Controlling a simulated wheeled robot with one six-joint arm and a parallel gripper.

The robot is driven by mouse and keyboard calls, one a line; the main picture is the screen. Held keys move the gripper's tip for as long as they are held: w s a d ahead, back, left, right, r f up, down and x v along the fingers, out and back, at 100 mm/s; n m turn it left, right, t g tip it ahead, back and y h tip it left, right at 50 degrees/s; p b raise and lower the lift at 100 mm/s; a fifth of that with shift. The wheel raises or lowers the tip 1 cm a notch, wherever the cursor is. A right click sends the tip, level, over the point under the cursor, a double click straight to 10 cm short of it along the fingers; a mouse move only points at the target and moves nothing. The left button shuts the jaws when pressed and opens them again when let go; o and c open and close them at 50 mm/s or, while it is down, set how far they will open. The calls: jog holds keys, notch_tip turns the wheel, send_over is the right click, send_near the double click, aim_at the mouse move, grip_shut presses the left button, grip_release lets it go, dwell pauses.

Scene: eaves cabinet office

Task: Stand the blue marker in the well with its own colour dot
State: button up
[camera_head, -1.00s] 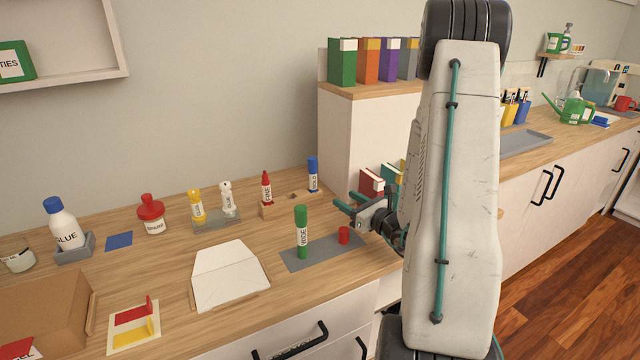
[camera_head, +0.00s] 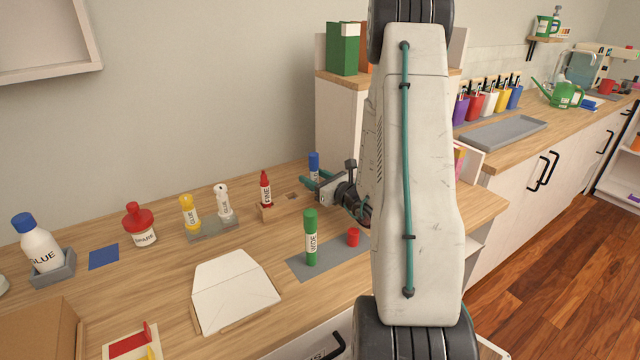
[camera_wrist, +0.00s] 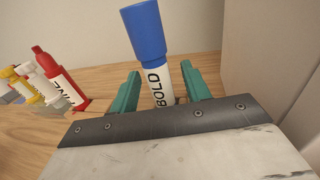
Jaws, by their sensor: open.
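The blue marker (camera_head: 314,163), with a blue cap and a white body lettered BOLD, stands upright at the back of the counter. In the wrist view the marker (camera_wrist: 148,32) rises between the teal fingers of my gripper (camera_wrist: 160,88). The fingers are open, one on each side, with a visible gap at least on the right. My gripper (camera_head: 312,181) also shows in the head view. The marker's foot is hidden. A red marker lettered FINE (camera_head: 265,186) stands in a small wooden block (camera_head: 264,213). A dark opening (camera_head: 292,196) shows between the two markers; no colour dot is readable.
A green marker (camera_head: 311,240) and a red cap (camera_head: 353,237) stand on a grey mat (camera_head: 300,268) in front. Yellow and white glue bottles (camera_head: 190,213) stand left. A pale cabinet (camera_head: 341,125) rises close behind and right. An envelope (camera_head: 235,290) lies on the counter.

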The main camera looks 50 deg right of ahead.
aim_at(315, 158)
jog(key=shift+w, duration=1.2)
grip_shut()
jog(key=shift+r, duration=0.3)
jog(key=shift+r, duration=2.85)
